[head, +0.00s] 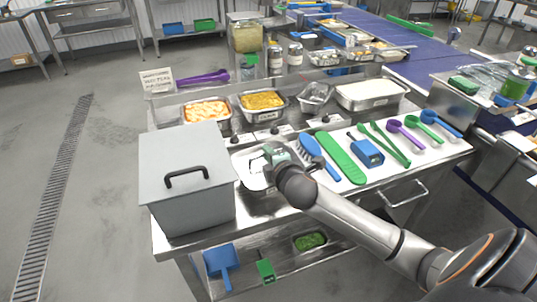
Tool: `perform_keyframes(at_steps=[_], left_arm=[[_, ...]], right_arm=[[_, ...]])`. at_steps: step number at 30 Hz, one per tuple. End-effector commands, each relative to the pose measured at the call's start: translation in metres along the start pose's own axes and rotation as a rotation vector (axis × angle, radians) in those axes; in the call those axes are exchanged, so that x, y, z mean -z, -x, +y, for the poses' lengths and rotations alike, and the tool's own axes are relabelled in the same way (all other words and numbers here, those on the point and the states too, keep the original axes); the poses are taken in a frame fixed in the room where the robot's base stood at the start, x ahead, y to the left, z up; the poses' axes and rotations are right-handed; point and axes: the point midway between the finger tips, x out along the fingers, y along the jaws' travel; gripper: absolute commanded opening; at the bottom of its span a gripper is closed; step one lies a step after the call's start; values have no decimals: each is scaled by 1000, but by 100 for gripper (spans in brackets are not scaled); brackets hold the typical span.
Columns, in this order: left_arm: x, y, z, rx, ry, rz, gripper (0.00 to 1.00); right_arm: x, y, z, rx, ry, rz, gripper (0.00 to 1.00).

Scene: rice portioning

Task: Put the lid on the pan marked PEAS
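My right gripper (266,158) reaches over the front of the steel counter, from the lower right. Its fingers are small and partly hidden by the hand, so I cannot tell whether they are open or holding something. A pale, shiny flat metal piece (248,170), possibly the lid, lies under and beside the gripper, right of the grey box. No PEAS marking can be read; the small white labels are illegible. A pan with green contents (310,241) sits on the lower shelf. My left gripper is out of view.
A large grey box with a black handle (188,210) fills the counter's left. Behind are pans of orange (207,110) and yellow food (262,101) and a pale pan (370,94). A blue brush (310,147), green paddle (341,158) and several spoons lie to the right.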

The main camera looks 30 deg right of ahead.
Motion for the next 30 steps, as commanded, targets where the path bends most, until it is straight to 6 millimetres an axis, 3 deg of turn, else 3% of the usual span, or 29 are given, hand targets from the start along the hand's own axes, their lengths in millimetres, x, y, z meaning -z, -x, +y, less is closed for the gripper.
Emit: perform_keyframes(at_steps=[7, 17, 23, 30], left_arm=[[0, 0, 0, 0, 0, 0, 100], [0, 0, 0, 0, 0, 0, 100], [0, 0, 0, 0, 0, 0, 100], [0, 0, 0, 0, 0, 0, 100]], right_arm=[[0, 0, 0, 0, 0, 0, 46], [0, 4, -1, 3, 0, 0, 46], [0, 30, -1, 2, 2, 2, 46], [0, 78, -1, 1, 0, 2, 46]])
